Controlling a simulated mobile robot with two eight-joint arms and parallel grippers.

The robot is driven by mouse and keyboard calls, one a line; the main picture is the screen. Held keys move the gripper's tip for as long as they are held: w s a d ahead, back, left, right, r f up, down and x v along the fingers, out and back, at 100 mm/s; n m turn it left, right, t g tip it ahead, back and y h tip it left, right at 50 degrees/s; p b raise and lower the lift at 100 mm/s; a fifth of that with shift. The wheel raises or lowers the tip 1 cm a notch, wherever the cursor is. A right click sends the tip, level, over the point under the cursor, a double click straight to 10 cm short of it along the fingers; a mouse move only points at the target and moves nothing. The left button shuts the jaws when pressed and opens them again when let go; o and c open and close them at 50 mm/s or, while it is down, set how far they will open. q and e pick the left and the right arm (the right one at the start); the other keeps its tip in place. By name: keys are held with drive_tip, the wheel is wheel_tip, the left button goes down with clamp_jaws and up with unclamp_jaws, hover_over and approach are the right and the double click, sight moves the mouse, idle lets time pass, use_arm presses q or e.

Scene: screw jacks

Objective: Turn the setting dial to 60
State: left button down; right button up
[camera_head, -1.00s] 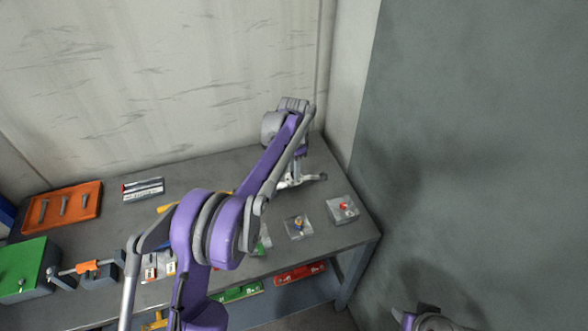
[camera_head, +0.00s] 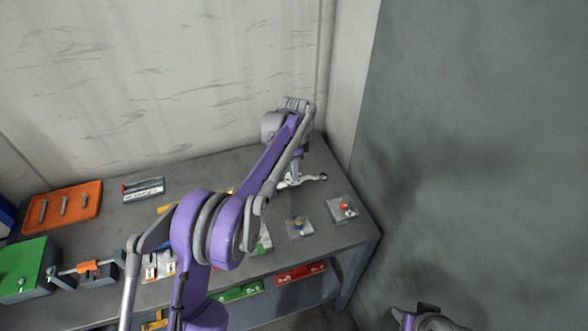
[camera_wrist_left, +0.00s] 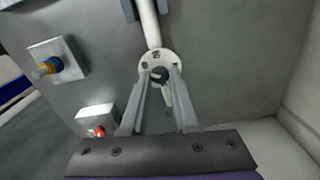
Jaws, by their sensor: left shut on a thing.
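My left gripper (camera_wrist_left: 159,76) reaches down over the far right of the bench. In the left wrist view its two fingers close around the dark middle of a round pale disc (camera_wrist_left: 146,60). A long pale rod (camera_wrist_left: 151,28) runs up from the disc, and a short pale tab (camera_wrist_left: 167,97) shows between the fingers. In the head view this pale piece (camera_head: 312,178) lies under my left wrist, partly hidden. I cannot read any number or mark on it, nor tell for sure that it is the setting dial.
A plate with a blue and yellow knob (camera_head: 299,226) and a plate with a red knob (camera_head: 343,209) stand nearby. An orange tray (camera_head: 88,198), a green block (camera_head: 24,268) and a clamp (camera_head: 95,268) are at left. Walls stand behind and to the right.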

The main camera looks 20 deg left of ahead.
use_arm(q)
drive_tip(key=c, duration=0.7)
unclamp_jaws()
drive_tip(key=shift+o, duration=0.2)
wheel_tip(320, 180, up, 11)
drive_tip(key=shift+p, duration=0.4)
